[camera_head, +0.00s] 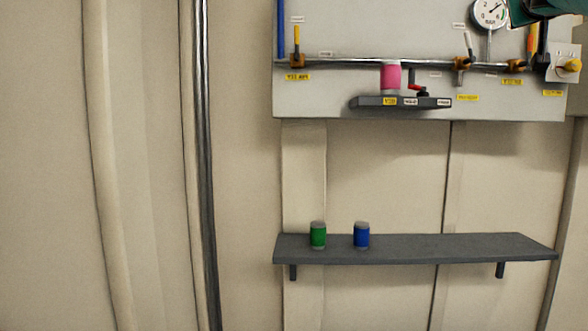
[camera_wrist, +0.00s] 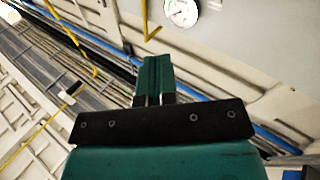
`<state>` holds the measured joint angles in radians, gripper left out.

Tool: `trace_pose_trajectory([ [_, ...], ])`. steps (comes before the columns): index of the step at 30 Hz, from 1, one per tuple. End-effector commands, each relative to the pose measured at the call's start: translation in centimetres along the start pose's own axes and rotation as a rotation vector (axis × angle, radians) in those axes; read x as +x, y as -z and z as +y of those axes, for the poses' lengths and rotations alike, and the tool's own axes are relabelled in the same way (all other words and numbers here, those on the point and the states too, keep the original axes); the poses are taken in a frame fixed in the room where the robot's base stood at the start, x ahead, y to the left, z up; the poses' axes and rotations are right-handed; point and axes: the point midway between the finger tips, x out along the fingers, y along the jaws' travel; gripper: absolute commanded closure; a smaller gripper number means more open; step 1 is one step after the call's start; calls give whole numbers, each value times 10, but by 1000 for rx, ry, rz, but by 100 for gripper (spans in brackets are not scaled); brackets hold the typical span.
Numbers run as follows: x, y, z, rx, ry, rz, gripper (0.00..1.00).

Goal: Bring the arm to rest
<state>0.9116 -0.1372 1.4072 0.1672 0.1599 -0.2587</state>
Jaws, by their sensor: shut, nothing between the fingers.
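My gripper (camera_wrist: 153,64) shows in the wrist view, with its green fingers together and nothing between them. It points up in that picture, toward a pale panel with pipes and a round gauge (camera_wrist: 181,11), and appears clear of them. In the head view, a dark green part of my arm shows at the top right corner, in front of the panel (camera_head: 350,25). The rest of my arm is outside that view.
A grey shelf (camera_head: 420,248) on the wall holds a green canister (camera_head: 318,235) and a blue canister (camera_head: 362,235). A pink canister (camera_head: 391,77) is at the small bracket (camera_head: 365,102) under the panel's pipe. A gauge (camera_head: 489,12) and yellow-handled valves are near my arm.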

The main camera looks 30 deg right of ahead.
Motion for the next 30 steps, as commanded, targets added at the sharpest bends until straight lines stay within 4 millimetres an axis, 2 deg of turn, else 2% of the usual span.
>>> trace_pose_trajectory([
  [2,0,0,0,0,0,0,100],
  [11,-5,-20,-47,7,121,-59,100],
  [15,-10,-35,-76,8,198,-99,100],
  [20,-25,-59,-123,5,326,-167,100],
  [23,-41,-78,-160,-1,430,-223,100],
  [26,-68,-103,-205,-16,563,-296,100],
  [29,-114,-136,-257,-48,737,-394,100],
  [30,-137,-150,-277,-65,809,-435,100],
])
